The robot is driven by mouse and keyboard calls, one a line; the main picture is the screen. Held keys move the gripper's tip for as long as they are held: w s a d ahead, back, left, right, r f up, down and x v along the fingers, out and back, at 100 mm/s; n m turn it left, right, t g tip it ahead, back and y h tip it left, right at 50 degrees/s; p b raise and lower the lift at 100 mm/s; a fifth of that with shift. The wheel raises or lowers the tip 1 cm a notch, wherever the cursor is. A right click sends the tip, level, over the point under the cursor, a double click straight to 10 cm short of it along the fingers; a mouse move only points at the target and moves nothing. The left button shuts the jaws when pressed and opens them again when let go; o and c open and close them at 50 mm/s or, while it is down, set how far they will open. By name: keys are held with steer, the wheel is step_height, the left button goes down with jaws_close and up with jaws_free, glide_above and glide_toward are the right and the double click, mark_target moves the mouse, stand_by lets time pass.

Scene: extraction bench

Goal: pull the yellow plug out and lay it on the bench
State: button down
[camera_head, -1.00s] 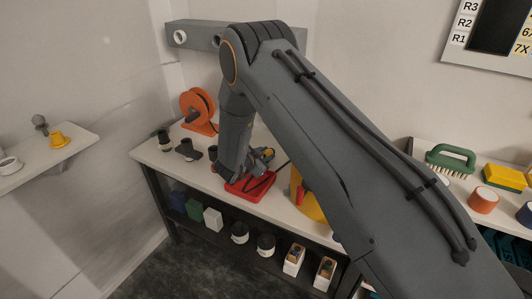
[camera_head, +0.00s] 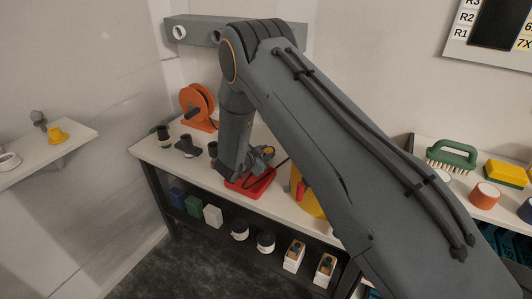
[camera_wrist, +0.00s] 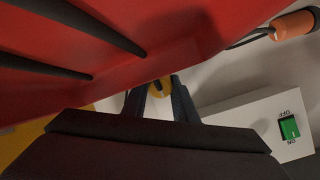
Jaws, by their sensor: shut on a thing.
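My gripper (camera_wrist: 159,96) shows at the lower middle of the wrist view, its two dark fingers on either side of a small round yellow plug (camera_wrist: 166,88). It is shut on the plug. In the head view my gripper (camera_head: 258,158) is at the bench, mostly hidden by my own arm, with a bit of yellow (camera_head: 268,151) at its tip. A red tray-like thing (camera_head: 256,189) lies just below it; a red surface (camera_wrist: 130,35) fills the top of the wrist view. I cannot tell whether the plug sits in a socket. The bench (camera_head: 155,153) is white.
A white box with a green switch (camera_wrist: 289,128) stands right in the wrist view, near an orange cylinder (camera_wrist: 293,25) on a cable. On the bench are an orange reel (camera_head: 198,105), dark fittings (camera_head: 187,147) and a yellow thing with a red part (camera_head: 308,200).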

steer(key=c, duration=1.5)
jaws_free()
steer(key=shift+o, duration=0.7)
steer(key=shift+s+f, duration=0.1)
steer(key=shift+f, duration=0.05)
step_height(320, 180, up, 9)
steer(key=p, duration=0.5)
steer(key=w+a+r+t+h, duration=0.1)
steer(key=a+r, duration=0.1)
steer(key=r, duration=0.9)
steer(key=w+a+r+t+p, duration=0.1)
steer(key=a+r+t, duration=0.1)
steer(key=r, duration=0.9)
steer(key=shift+w+h, duration=0.2)
steer(key=shift+h, duration=0.2)
